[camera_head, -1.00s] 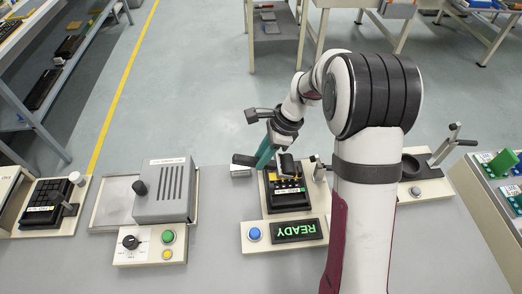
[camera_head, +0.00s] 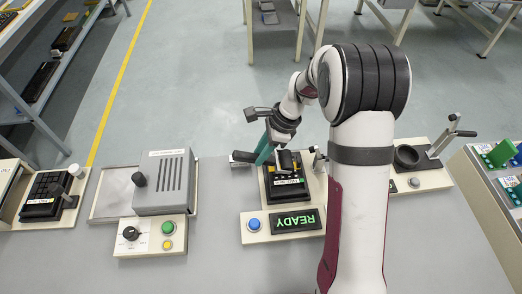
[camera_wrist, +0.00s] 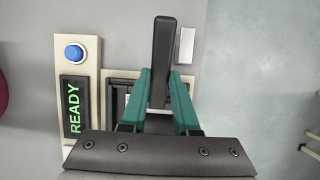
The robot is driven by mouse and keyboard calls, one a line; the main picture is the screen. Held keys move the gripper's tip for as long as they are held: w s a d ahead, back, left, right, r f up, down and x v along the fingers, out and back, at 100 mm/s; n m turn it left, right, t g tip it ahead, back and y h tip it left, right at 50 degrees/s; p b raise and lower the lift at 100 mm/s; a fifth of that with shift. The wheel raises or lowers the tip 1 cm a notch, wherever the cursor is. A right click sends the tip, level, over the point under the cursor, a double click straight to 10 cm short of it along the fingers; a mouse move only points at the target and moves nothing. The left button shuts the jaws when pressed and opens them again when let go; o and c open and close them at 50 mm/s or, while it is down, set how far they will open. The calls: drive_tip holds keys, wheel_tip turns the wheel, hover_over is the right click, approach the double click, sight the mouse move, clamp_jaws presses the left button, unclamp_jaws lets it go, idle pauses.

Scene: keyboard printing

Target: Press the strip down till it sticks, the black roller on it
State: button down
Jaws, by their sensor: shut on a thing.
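My gripper (camera_head: 266,153), with teal fingers, is shut on the black roller's handle. In the wrist view the fingers (camera_wrist: 160,82) close on both sides of the dark handle (camera_wrist: 163,45). In the head view the handle (camera_head: 243,157) points left and the roller's black head (camera_head: 287,161) is over the keypad (camera_head: 270,190) in its cream fixture. A pale strip (camera_head: 290,182) shows on the keypad, on the near side of the roller. I cannot tell whether the roller touches the keypad or strip. The fingers hide part of the keypad.
A READY display (camera_head: 295,221) and blue button (camera_head: 254,224) stand in front of the keypad. A grey machine (camera_head: 163,182) is to the left. A lever station (camera_head: 425,172) is to the right. A pale block (camera_wrist: 186,48) lies beside the handle. Bare bench lies between stations.

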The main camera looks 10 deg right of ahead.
sight(248, 155)
drive_tip(key=shift+f, duration=0.3)
drive_tip(key=shift+a, duration=0.1)
drive_tip(key=shift+a, duration=1.65)
drive_tip(key=shift+d+f, duration=0.1)
drive_tip(key=shift+d, duration=1.65)
drive_tip(key=shift+a, duration=1.75)
drive_tip(key=shift+d, duration=1.55)
